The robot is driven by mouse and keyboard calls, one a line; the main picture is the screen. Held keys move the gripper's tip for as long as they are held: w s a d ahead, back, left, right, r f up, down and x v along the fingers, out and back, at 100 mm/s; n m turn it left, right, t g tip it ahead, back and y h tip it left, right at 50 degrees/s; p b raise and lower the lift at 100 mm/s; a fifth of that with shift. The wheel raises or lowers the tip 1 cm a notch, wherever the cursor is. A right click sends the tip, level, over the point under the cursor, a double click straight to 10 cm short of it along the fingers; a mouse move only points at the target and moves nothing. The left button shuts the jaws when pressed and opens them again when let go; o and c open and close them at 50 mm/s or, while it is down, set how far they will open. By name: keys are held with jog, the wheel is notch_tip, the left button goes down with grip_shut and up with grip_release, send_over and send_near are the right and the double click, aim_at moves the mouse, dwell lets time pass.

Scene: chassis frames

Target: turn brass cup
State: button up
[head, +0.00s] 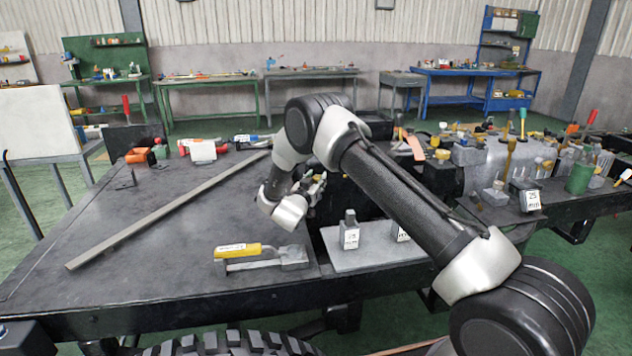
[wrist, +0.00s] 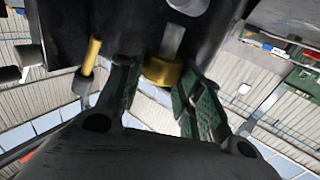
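The brass cup (wrist: 160,71) shows in the wrist view as a short gold-coloured ring on a dark upright surface, with a grey bar running from it. My gripper (wrist: 157,88) is open, with one green-padded finger on each side of the cup. I cannot tell whether either finger touches it. In the head view my gripper (head: 317,187) is low over the bench, at a black block, partly hidden by my arm. I cannot make out the brass cup there.
A yellow-handled tool (head: 252,251) lies at the bench front, beside a grey plate (head: 375,258) bearing small blocks. A long metal bar (head: 165,212) lies across the left. Tools crowd the right. A yellow rod (wrist: 90,57) stands close to one finger.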

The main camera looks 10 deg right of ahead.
jog(key=shift+c, duration=1.1)
jog(key=shift+w+a+m+g+h, duration=0.15)
jog(key=shift+m+g+h, duration=0.3)
jog(key=shift+h, duration=0.25)
jog(key=shift+m+g+h, duration=1.15)
jog(key=shift+h, duration=0.15)
jog(key=o, duration=1)
jog(key=shift+o, duration=0.2)
jog(key=shift+a, duration=0.1)
